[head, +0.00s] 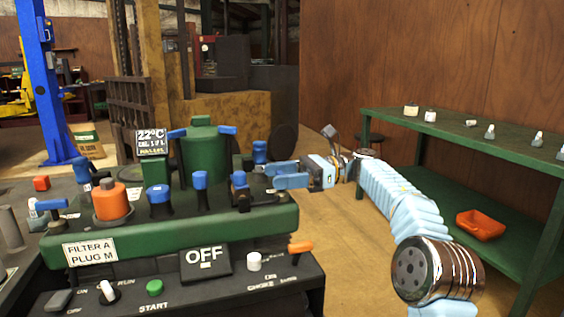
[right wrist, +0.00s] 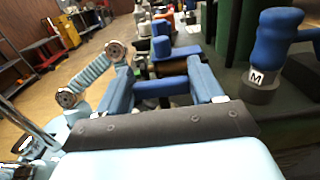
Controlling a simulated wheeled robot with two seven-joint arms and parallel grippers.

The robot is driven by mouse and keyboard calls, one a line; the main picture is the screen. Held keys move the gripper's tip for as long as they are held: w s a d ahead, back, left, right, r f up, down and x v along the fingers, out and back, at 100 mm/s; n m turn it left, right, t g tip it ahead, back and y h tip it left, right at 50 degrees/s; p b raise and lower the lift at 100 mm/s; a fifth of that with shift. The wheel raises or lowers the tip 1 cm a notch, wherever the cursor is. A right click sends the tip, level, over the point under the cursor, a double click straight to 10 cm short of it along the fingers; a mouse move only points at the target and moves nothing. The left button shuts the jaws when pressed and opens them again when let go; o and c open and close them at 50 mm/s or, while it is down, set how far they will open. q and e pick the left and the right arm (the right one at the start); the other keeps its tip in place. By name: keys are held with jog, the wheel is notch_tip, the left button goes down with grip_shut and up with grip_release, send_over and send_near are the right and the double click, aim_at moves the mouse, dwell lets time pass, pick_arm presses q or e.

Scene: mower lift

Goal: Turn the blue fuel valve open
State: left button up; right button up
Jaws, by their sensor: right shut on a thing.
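My right gripper (head: 282,175) reaches in from the right to the right end of the green machine (head: 170,233). In the right wrist view its two blue fingers (right wrist: 168,88) stand on either side of a blue bar, which looks like the fuel valve's handle (right wrist: 160,89). The gripper is shut on this handle. In the head view the fingers largely hide the handle, and how far it is turned cannot be told. My left gripper is in neither view.
A blue handle marked M (right wrist: 275,45) is right of the fingers. The panel sign (head: 206,262) reads OFF. A green shelf (head: 470,142) with an orange tray (head: 480,225) stands right.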

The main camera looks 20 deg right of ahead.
jog(key=shift+g, duration=0.3)
jog(key=o, duration=1)
jog(key=shift+c, duration=0.2)
